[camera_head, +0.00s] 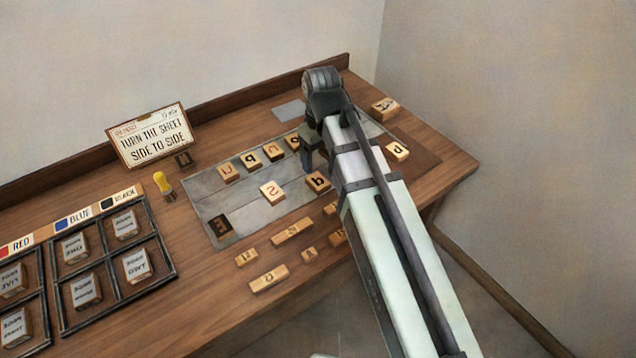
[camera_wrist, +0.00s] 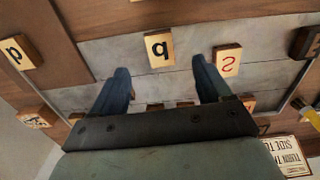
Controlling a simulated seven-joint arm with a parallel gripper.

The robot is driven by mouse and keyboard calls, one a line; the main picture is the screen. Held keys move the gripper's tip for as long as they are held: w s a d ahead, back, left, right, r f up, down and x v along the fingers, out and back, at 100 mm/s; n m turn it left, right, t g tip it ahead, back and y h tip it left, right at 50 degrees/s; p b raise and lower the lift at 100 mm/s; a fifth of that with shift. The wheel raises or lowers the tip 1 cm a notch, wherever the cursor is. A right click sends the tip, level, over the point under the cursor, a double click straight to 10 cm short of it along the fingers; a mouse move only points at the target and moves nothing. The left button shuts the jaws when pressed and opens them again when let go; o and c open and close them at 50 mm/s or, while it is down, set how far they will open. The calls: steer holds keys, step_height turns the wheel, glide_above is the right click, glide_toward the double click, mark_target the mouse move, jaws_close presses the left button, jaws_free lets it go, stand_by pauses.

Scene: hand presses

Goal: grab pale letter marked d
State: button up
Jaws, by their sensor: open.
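Two pale wooden letter blocks carry dark bowl-and-stem letters. One block (camera_head: 318,182) lies on the grey plate, just in front of my gripper (camera_head: 311,160); in the wrist view this block (camera_wrist: 159,49) shows beyond the gap between the fingertips and reads like b or q. The other block (camera_head: 397,151) lies at the plate's right end; in the wrist view it is at the left (camera_wrist: 18,52) and reads like p or d. I cannot tell for sure which is the d. My gripper (camera_wrist: 163,80) is open and empty between its fingers.
A pale block with a red S (camera_head: 272,192) lies left of the nearer block. Several blocks line the plate's (camera_head: 205,186) back edge. A larger block (camera_head: 384,109) stands behind right. Spacer blocks (camera_head: 268,278) lie in front; a sign (camera_head: 150,136) and yellow-handled tool (camera_head: 163,184) stand left.

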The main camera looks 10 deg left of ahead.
mark_target(320, 182)
steer(key=shift+w+a+f, duration=0.1)
steer(key=shift+f, duration=2.3)
steer(key=shift+w+f, duration=0.1)
steer(key=shift+f, duration=2.25)
steer(key=c, duration=1.1)
steer(key=shift+r, duration=0.1)
steer(key=shift+c, duration=0.2)
